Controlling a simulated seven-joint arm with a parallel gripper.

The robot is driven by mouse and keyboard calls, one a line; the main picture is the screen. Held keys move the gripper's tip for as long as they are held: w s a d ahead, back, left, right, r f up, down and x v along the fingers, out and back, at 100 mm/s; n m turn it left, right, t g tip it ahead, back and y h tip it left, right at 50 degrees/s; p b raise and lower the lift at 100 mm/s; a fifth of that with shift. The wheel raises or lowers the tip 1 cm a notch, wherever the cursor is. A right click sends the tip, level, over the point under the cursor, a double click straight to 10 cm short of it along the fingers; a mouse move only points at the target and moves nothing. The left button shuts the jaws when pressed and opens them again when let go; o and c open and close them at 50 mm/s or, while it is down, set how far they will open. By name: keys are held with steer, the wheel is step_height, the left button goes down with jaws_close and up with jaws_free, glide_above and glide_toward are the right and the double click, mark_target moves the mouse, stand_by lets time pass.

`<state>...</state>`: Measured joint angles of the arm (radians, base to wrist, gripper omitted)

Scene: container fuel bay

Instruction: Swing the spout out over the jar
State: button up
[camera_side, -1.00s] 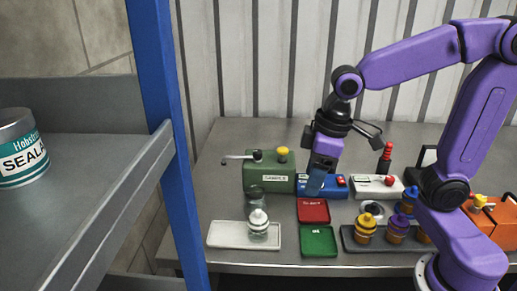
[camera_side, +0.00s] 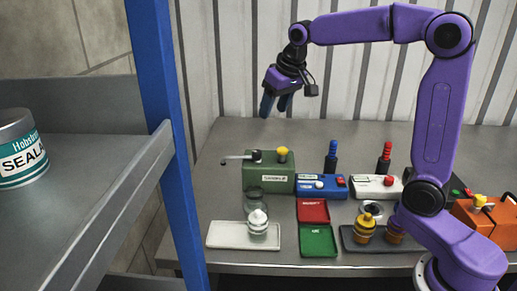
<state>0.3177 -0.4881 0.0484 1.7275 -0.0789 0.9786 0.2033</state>
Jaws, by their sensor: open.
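The green sampler box (camera_side: 269,178) stands on the bench with a yellow knob (camera_side: 281,152) on top. Its thin metal spout (camera_side: 236,158) points left from the top of the box. An open glass jar (camera_side: 256,197) stands in front of the box, to the right of the spout's tip. A second jar (camera_side: 258,225) with a white nozzle top stands on a white tray nearer the front. My gripper (camera_side: 275,104) is open and empty, fingers down, in the air above and behind the green box, apart from the spout.
A blue unit (camera_side: 320,189) and a white unit (camera_side: 372,188) stand right of the green box. Behind them rise a blue-topped post (camera_side: 331,155) and a red-topped post (camera_side: 384,155). Red (camera_side: 313,211) and green (camera_side: 319,240) trays lie in front. A blue upright (camera_side: 165,120) stands left.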

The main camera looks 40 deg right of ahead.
mark_target(257, 151)
steer(key=x, duration=1.6)
steer(key=shift+f, duration=0.3)
jaws_close()
